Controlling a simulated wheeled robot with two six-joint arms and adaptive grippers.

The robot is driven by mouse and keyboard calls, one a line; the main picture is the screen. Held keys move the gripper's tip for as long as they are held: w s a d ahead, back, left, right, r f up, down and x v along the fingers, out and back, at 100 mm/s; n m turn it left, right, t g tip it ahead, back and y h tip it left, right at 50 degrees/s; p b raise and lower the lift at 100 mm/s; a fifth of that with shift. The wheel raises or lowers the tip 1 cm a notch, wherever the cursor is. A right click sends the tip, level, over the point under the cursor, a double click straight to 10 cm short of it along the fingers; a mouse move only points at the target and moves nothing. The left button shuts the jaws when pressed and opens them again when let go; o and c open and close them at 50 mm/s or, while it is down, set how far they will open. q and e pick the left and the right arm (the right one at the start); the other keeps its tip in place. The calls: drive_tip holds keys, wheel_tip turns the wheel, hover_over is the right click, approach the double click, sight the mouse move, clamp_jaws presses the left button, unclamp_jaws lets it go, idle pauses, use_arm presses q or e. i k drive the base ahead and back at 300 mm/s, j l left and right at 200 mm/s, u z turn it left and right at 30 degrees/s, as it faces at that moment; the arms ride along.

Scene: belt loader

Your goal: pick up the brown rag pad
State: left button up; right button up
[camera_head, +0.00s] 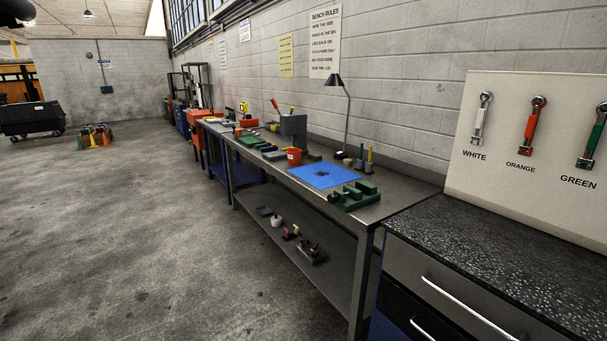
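I cannot clearly make out a brown rag pad in the head view. A small dark brown flat thing (314,156) lies on the long metal workbench (382,208), just right of a red tub (294,155); it is too small to tell what it is. A blue mat (340,179) with a dark patch near its middle lies on the bench top. Neither of my grippers is in view.
A green vise-like tool (354,195) sits at the bench's near end, with a desk lamp (347,115) behind. A speckled-top drawer cabinet (500,265) and a wrench board (545,150) stand right. Open concrete floor (130,230) lies left.

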sight(314, 157)
drive_tip(key=i+j+u, duration=0.3)
drive_tip(key=i, duration=0.7)
drive_tip(key=i+u, duration=0.25)
drive_tip(key=i, duration=0.75)
drive_tip(key=i+j+z, duration=0.1)
drive_tip(key=i+z, duration=0.3)
drive_tip(key=i+j+z, duration=0.2)
drive_tip(key=i+z, duration=0.25)
drive_tip(key=i+j+z, duration=0.25)
drive_tip(key=z, duration=0.15)
drive_tip(key=j, duration=0.1)
